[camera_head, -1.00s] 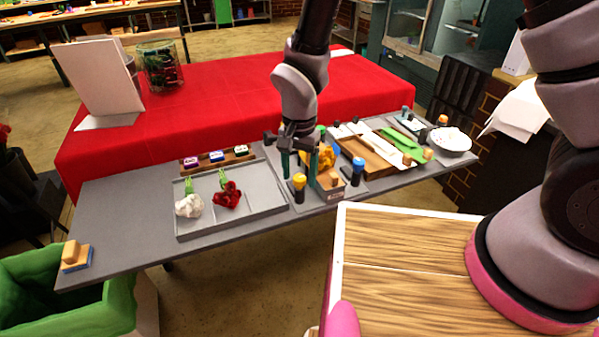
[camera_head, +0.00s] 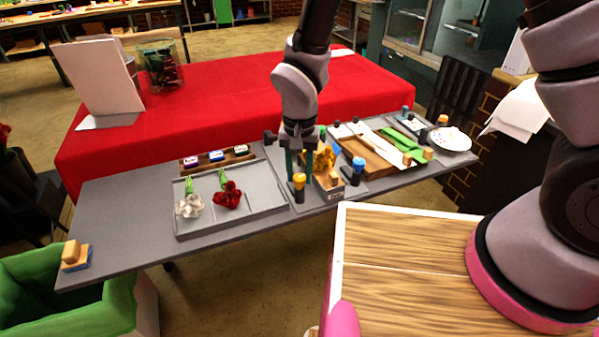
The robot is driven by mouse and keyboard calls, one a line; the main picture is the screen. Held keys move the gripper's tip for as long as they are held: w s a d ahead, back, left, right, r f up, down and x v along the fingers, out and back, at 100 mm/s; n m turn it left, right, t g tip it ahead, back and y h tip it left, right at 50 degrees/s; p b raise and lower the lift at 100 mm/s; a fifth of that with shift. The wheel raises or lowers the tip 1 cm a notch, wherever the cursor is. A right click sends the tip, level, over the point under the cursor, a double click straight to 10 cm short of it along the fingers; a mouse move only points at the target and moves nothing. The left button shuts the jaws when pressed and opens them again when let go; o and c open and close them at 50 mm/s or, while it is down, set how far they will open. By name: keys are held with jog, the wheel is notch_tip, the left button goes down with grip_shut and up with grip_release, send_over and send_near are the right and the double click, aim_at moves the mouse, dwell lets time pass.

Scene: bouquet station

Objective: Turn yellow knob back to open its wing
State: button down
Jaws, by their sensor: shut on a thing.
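The yellow knob (camera_head: 299,180) sits on a dark post at the front left of a small grey station (camera_head: 303,206) on the table. My gripper (camera_head: 300,177) points down over it. Its teal fingers are on either side of the yellow knob and shut on it. A blue knob (camera_head: 358,164) stands at the station's right side. The wing of the yellow knob is too small and hidden to make out.
A grey tray (camera_head: 258,222) with a white flower (camera_head: 189,206) and a red flower (camera_head: 228,196) lies to the left. A small box (camera_head: 331,192) stands close right of the yellow knob.

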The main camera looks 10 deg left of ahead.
aim_at(299, 177)
jog(key=n, duration=0.4)
jog(key=shift+n, duration=0.3)
jog(key=n, duration=0.3)
jog(key=shift+n, duration=0.3)
jog(key=n, duration=0.4)
jog(key=shift+w, duration=0.1)
jog(key=shift+n, duration=1.5)
jog(key=c, duration=0.5)
grip_release()
notch_tip(299, 177, up, 11)
